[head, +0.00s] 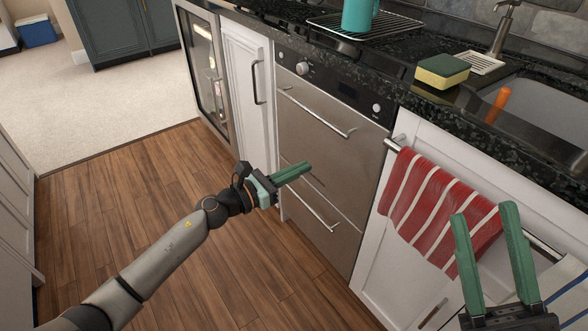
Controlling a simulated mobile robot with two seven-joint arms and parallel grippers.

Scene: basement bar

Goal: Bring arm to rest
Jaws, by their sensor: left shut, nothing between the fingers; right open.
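My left arm comes in from the lower left and reaches over the wooden floor. My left gripper (305,166) is shut and empty, its green fingers together and pointing right in front of the steel drawer dishwasher (318,120). I cannot tell whether the fingertips touch the drawer front. My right gripper (484,212) is at the lower right, with its two green fingers apart and pointing up. It is empty and overlaps the lower right part of the red striped towel (425,200) in the picture.
The towel hangs on a bar of the white cabinet (375,245). On the dark counter (400,75) are a sponge (442,70), a teal mug (359,14) on a wire rack (365,27), and a sink (540,110) holding an orange item (498,105). The wooden floor (130,190) at left is clear.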

